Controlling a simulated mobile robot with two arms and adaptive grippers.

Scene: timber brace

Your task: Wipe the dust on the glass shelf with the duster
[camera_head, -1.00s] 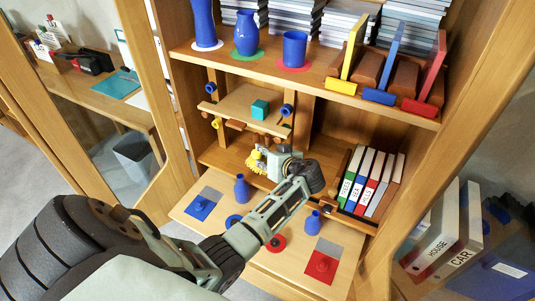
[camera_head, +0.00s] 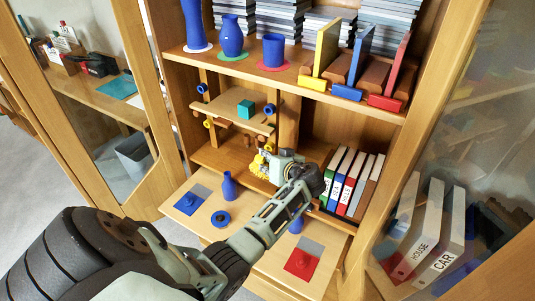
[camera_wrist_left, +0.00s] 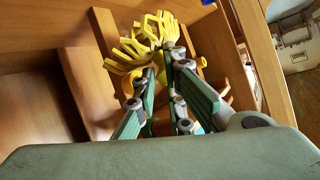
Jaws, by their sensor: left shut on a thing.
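My left gripper (camera_head: 266,162) is shut on the yellow duster (camera_head: 258,167), in front of the cabinet's lower compartment. In the left wrist view the duster's yellow strands (camera_wrist_left: 150,38) spread beyond the fingertips (camera_wrist_left: 164,72), close to brown wooden parts. I cannot tell whether the strands touch them. I cannot clearly make out a glass shelf or any dust in these views. My right gripper is not in view.
A wooden shelf piece with a teal cube (camera_head: 246,110) is above the gripper, with blue and yellow round ends around it. Binders (camera_head: 350,182) stand to its right. A blue bottle (camera_head: 229,186) stands on the pull-out board (camera_head: 203,222) below.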

